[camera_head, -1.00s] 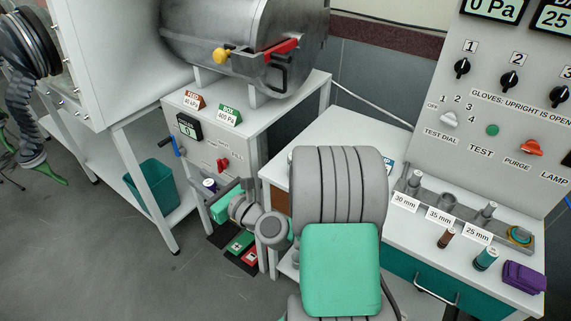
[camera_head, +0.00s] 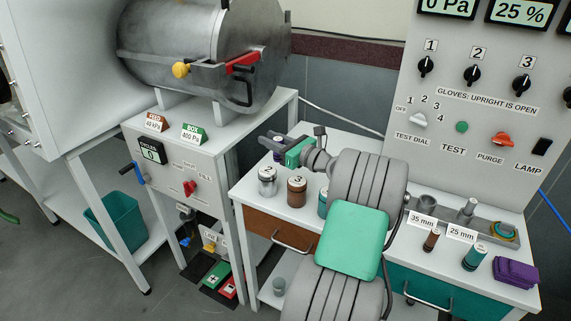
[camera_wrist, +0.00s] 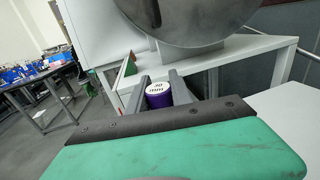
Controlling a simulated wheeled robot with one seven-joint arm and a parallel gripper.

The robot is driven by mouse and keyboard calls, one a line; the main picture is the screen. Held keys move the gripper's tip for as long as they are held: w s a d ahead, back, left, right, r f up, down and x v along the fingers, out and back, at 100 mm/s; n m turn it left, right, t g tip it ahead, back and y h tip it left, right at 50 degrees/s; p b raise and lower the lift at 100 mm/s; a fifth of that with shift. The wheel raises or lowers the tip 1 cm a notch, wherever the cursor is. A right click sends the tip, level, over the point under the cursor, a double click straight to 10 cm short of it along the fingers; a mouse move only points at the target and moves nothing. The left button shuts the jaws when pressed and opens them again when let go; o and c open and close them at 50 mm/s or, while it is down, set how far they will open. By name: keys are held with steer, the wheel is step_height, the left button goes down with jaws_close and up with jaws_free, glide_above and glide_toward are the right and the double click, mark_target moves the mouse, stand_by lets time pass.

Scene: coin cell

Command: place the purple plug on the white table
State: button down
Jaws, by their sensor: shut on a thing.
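The purple plug (camera_wrist: 158,100) has a white top marked 30 mm and sits between the two grey fingers of my gripper (camera_wrist: 160,90) in the wrist view. In the head view my gripper (camera_head: 272,140) is shut on the plug (camera_head: 277,156), which is mostly hidden by the green gripper body. The gripper is over the back left of a white table (camera_head: 255,205) with a brown drawer, behind the jars. I cannot tell whether the plug touches the tabletop.
Jars marked 2 (camera_head: 268,182) and 3 (camera_head: 297,192) stand close in front of the gripper, with a teal one partly behind my arm. The right bench holds a grey rack (camera_head: 440,207), small plugs and a purple block (camera_head: 515,270). A steel chamber (camera_head: 205,55) stands back left.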

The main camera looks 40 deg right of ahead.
steer(key=w+d+f, duration=0.1)
steer(key=d+f, duration=0.1)
steer(key=w+d+f, duration=0.2)
steer(key=f, duration=0.1)
steer(key=w+d+f+b, duration=0.1)
steer(key=w+d+f, duration=0.1)
steer(key=shift+d+f, duration=0.2)
steer(key=shift+w+f, duration=0.1)
steer(key=shift+f, duration=1.55)
steer(key=c, duration=1.1)
jaws_free()
steer(key=shift+c, duration=0.2)
steer(key=shift+r, duration=0.15)
steer(key=s, duration=0.5)
steer(key=s+d, duration=0.1)
steer(key=s, duration=0.1)
steer(key=shift+s+d, duration=0.1)
steer(key=shift+s, duration=0.15)
